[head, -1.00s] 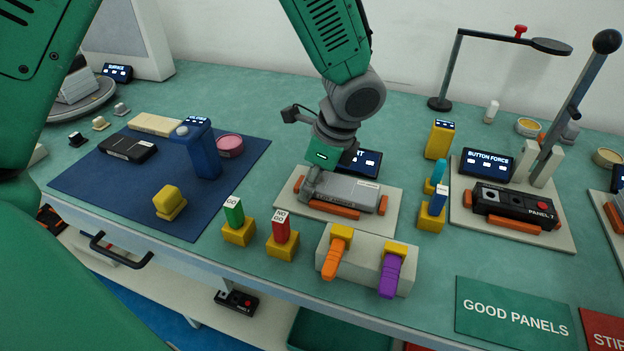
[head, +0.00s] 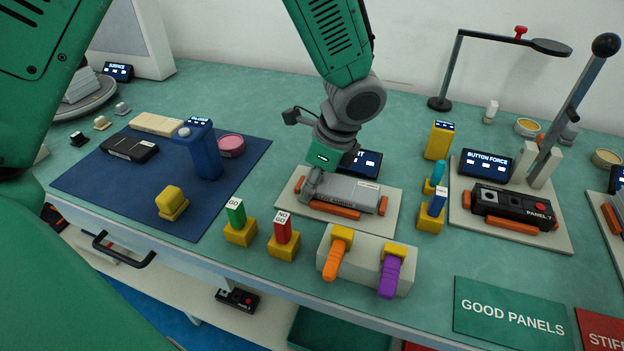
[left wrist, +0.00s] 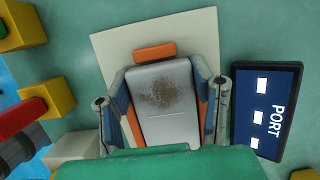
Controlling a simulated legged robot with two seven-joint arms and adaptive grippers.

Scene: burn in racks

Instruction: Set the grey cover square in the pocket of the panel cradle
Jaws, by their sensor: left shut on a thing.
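The grey cover (head: 352,191) lies over the panel cradle (head: 292,192), a pale plate with orange guide blocks. It also shows in the left wrist view (left wrist: 163,100), with a brown speckled smudge on its face. My left gripper (head: 316,187) is shut on the cover near its left end. In the left wrist view its two fingers (left wrist: 165,100) stand at the cover's long sides. Orange guides show beyond the cover's end and along its sides, and it looks roughly in line with them. I cannot tell if it rests flat on the pocket floor. My right gripper is out of view.
A dark PORT display (left wrist: 266,113) stands close beside the cradle. Yellow blocks with GO (head: 238,229) and NO GO (head: 283,243) gauges and a grey holder (head: 367,272) with orange and purple tools stand in front. The button force rig (head: 512,215) is to the right.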

